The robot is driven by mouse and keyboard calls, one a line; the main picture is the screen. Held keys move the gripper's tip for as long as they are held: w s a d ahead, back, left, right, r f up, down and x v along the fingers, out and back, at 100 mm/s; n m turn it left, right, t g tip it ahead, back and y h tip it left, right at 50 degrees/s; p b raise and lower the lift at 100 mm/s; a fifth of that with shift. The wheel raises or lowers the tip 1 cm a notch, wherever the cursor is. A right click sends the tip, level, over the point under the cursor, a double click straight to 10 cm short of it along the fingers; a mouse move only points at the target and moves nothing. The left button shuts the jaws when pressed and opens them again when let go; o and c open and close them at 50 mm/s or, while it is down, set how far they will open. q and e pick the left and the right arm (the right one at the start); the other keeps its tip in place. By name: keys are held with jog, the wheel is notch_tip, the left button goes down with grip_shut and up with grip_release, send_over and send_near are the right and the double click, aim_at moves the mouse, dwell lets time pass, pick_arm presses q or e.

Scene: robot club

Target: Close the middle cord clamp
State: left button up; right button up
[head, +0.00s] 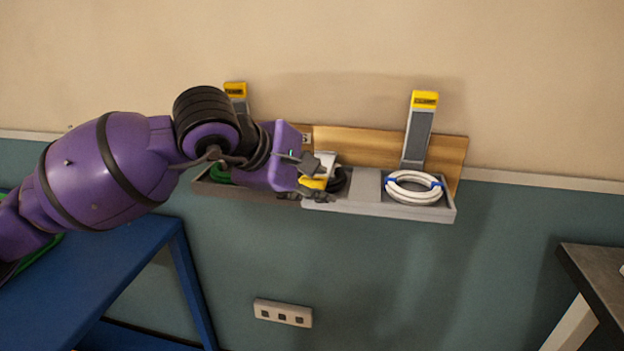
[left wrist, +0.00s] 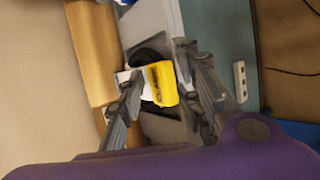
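The middle cord clamp has a yellow end (head: 315,182) and a pale arm, and it is swung down toward the tray, over a black cord coil (head: 341,179). My left gripper (head: 309,178) is at this clamp, one finger on each side of its end. In the left wrist view, the yellow end (left wrist: 160,84) lies between the fingers of my left gripper (left wrist: 160,80), close to both. Whether they press on it I cannot tell. The clamp's hinge and how far down it sits are partly hidden. My right gripper is not in view.
The right clamp (head: 419,130) stands raised above a white cord coil (head: 414,188) in the grey tray (head: 375,208). The left clamp (head: 236,90) is also raised, partly behind my arm. A wooden board (head: 380,148) backs the tray. A blue table (head: 110,262) is lower left.

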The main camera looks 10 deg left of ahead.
pick_arm(q)
jog(key=shift+r, duration=0.1)
jog(key=shift+s+a+r, duration=0.3)
jog(key=shift+s+r, duration=0.05)
jog(key=shift+r, duration=0.05)
jog(key=v, duration=0.6)
jog(key=shift+s+r, duration=0.15)
jog(key=shift+s, duration=0.2)
